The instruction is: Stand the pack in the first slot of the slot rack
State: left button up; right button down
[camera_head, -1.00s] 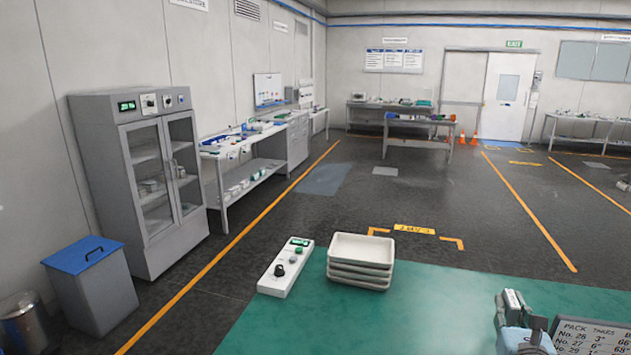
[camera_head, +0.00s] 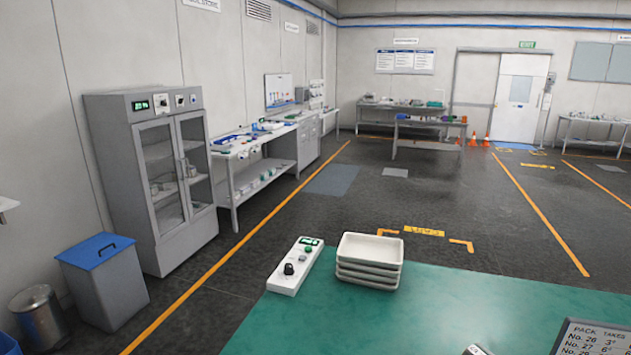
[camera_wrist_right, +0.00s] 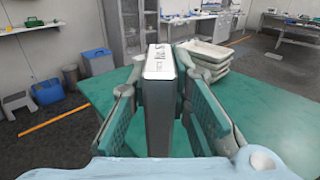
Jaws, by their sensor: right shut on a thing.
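The pack (camera_wrist_right: 159,110) is a slim upright box with dark grey sides and a white printed top, in the middle of the right wrist view. My right gripper (camera_wrist_right: 160,75) is shut on it, with one green-padded finger on each side. In the head view only a small light end of what looks like the pack (camera_head: 475,350) shows at the bottom edge. I cannot make out the slot rack in either view. My left gripper is not in view.
A green table (camera_head: 430,320) fills the front. A stack of white trays (camera_head: 369,262) and a white control box (camera_head: 295,267) stand at its far edge. A dark board listing packs (camera_head: 595,340) is at bottom right. The green surface between is clear.

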jog(key=s+a+n+g+y, duration=0.5)
jog(key=s+a+y, duration=0.15)
jog(key=a, duration=0.25)
jog(key=f+b, duration=0.1)
jog(key=b, duration=0.1)
jog(key=f+b, duration=0.3)
jog(key=f, duration=0.1)
jog(key=shift+s+d+f+b, duration=0.1)
jog(key=shift+s+d+b, duration=0.15)
jog(key=shift+b, duration=0.15)
jog(key=shift+a, duration=0.15)
